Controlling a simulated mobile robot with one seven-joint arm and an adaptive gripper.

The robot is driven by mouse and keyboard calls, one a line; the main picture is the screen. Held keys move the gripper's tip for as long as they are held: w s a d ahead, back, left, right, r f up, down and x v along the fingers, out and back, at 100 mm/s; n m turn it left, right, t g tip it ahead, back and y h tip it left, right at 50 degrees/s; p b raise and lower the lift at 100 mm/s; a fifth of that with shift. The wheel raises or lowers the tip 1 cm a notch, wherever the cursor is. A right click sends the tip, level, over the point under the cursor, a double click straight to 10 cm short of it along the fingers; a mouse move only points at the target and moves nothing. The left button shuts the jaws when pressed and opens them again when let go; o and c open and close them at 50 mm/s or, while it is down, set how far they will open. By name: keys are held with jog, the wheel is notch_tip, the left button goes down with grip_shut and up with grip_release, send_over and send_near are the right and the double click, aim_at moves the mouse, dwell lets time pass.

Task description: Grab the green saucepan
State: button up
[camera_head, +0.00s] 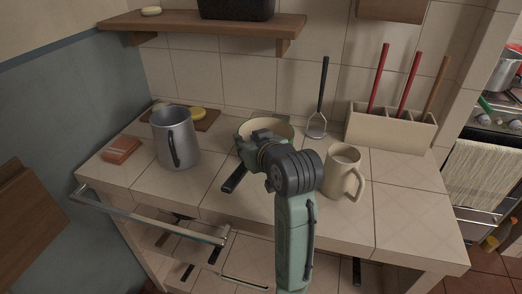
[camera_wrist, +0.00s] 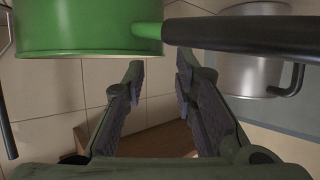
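The green saucepan (camera_head: 284,131) stands on the tiled counter, its pale inside showing. My gripper and wrist hide part of it in the head view. Its black handle (camera_head: 235,179) points toward the counter's front edge. In the wrist view the green saucepan (camera_wrist: 75,28) fills the upper left, and its black handle (camera_wrist: 245,34) runs to the right across the top. My gripper (camera_wrist: 159,64) is open, with a clear gap between its two fingers. The fingertips appear just below the handle's base in the picture; I cannot tell whether they touch it. Nothing shows between them.
A grey metal jug (camera_head: 176,138) stands left of the saucepan; it also shows in the wrist view (camera_wrist: 238,75). A beige mug (camera_head: 342,171) stands close to the right. A utensil box (camera_head: 390,130) is at the back right. A wooden shelf (camera_head: 200,24) hangs above.

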jog(key=shift+f+p+x, duration=0.15)
jog(key=shift+p+x, duration=0.3)
jog(key=shift+x, duration=0.95)
jog(key=shift+f+p+x, duration=0.2)
jog(key=shift+p+x, duration=0.25)
jog(key=shift+x, duration=0.9)
jog(key=shift+s, duration=0.1)
jog(key=shift+c, duration=0.2)
grip_shut()
